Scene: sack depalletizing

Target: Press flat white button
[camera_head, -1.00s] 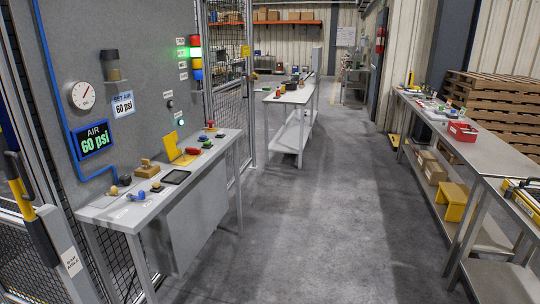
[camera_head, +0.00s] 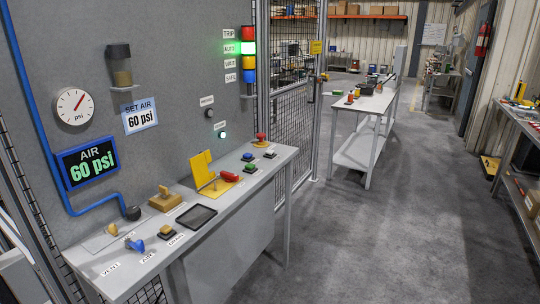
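A small round pale fixture (camera_head: 222,135) glows greenish white on the grey wall panel, below a small white label. It may be the flat white button, but it is too small to tell a button from a lamp. A dark round fixture (camera_head: 209,113) sits above and left of it, also under a label. No other clearly white button shows on the control bench (camera_head: 262,165). Neither of my grippers is in view.
The bench carries a blue button (camera_head: 248,157), a green button (camera_head: 251,168), a red mushroom button (camera_head: 261,140), a red handle (camera_head: 229,176) and a dark tablet (camera_head: 196,216). A signal tower (camera_head: 248,48) glows green. Clear floor (camera_head: 400,230) lies right.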

